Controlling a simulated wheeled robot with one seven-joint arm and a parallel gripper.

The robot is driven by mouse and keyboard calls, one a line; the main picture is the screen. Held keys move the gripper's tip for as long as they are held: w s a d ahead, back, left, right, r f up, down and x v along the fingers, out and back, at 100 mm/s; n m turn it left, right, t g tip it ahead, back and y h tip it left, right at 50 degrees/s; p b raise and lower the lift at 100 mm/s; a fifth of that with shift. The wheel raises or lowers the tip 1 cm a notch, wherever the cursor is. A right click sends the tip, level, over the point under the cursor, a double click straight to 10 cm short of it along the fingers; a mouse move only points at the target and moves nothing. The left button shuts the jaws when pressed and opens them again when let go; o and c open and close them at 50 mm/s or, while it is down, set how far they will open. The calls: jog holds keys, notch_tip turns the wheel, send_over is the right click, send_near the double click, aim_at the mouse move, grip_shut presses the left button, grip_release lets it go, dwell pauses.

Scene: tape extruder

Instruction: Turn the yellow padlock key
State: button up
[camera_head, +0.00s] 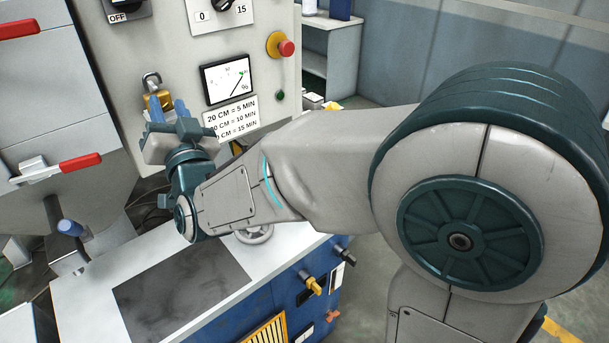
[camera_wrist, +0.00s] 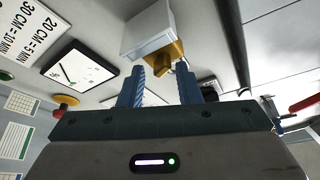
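The yellow padlock (camera_head: 160,97) with its metal shackle hangs on the front of the light grey machine panel, left of the dial gauge. In the wrist view the yellow padlock (camera_wrist: 165,56) shows just beyond the fingertips, below a pale grey block (camera_wrist: 148,30). My gripper (camera_head: 167,105) is in front of the padlock, its blue fingers pointing at it. In the wrist view my gripper (camera_wrist: 160,72) has its fingers apart with nothing clearly between them. The key is too small to tell apart from the padlock. Contact cannot be told.
The gauge (camera_head: 228,79) and a printed label (camera_head: 231,117) are right of the gripper. A red emergency button (camera_head: 286,48) is further right. A red-handled lever (camera_head: 80,162) is at left. The white worktop (camera_head: 97,289) below has free room.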

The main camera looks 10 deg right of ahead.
jog(key=s+d+f+n+g+y+p, duration=0.1)
jog(key=s+d+f+n+y+p, duration=0.1)
jog(key=n, duration=0.6)
jog(key=s+d+y, duration=0.1)
jog(key=s+y, duration=0.1)
jog(key=s, duration=0.1)
jog(key=shift+f, duration=0.35)
